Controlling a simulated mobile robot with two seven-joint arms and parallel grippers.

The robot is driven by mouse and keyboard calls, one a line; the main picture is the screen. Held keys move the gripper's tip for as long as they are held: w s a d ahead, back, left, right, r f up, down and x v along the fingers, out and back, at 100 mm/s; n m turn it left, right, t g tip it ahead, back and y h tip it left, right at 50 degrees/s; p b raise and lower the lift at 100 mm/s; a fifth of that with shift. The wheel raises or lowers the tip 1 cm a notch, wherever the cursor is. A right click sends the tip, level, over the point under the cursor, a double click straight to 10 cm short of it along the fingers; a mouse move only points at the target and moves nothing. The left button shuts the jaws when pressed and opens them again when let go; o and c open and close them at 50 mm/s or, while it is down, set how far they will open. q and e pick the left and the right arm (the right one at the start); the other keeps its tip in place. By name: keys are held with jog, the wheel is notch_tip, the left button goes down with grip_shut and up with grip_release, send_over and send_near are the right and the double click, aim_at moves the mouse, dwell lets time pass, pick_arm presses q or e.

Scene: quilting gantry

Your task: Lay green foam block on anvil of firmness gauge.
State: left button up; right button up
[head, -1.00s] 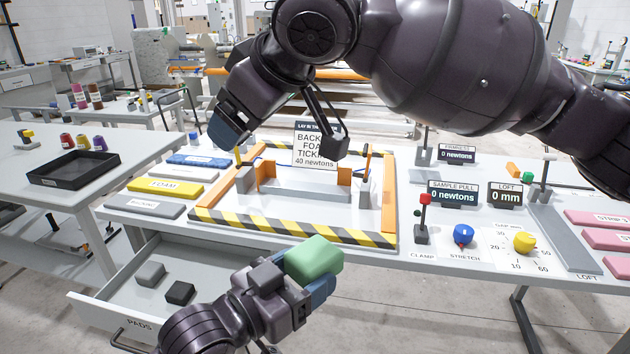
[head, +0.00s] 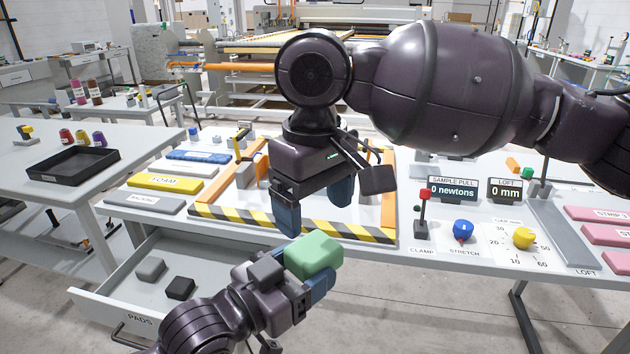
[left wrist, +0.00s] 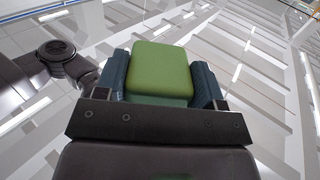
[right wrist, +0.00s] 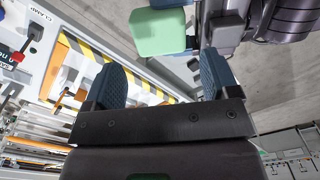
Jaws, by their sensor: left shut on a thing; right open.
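The green foam block (head: 313,254) is held in my left gripper (head: 306,268), in front of the table's front edge and above the floor. In the left wrist view the block (left wrist: 160,72) sits between the two blue fingers. My right gripper (head: 315,207) is open and empty, fingers down, just behind and above the block. The right wrist view shows the block (right wrist: 158,33) beyond the open fingers, not between them. I cannot make out the firmness gauge or its anvil now; my right arm covers the table's back right part.
A striped frame (head: 225,222) lies mid-table. A clamp lever (head: 423,212), blue knob (head: 463,232), yellow knob (head: 523,238) and loft display (head: 504,190) stand to the right. A black tray (head: 75,166) is on the left table.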

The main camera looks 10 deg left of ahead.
aim_at(315, 249)
notch_tip(315, 249, down, 8)
jog(key=shift+f, duration=0.2)
jog(key=shift+c, duration=0.5)
jog(key=c, duration=0.4)
pick_arm(q)
jog(key=o, duration=0.9)
pick_arm(e)
jog(key=shift+c, duration=0.6)
pick_arm(q)
jog(key=shift+o, duration=0.2)
jog(key=s+a+f+n+g+y, duration=0.1)
jog(key=s+a+f+n+y, duration=0.1)
jog(key=s+a+f+y, duration=0.2)
jog(key=s+a+f+n+g+y, duration=0.1)
jog(key=s+a+f+y, duration=0.3)
jog(key=a+f, duration=0.6)
jog(key=s+a+f+n+y, duration=0.3)
jog(key=s+a+f, duration=0.4)
jog(key=f, duration=1.2)
jog(key=shift+s+f+n+g+y, duration=0.15)
jog(key=shift+f+n+g+y, duration=0.25)
jog(key=shift+n, duration=0.1)
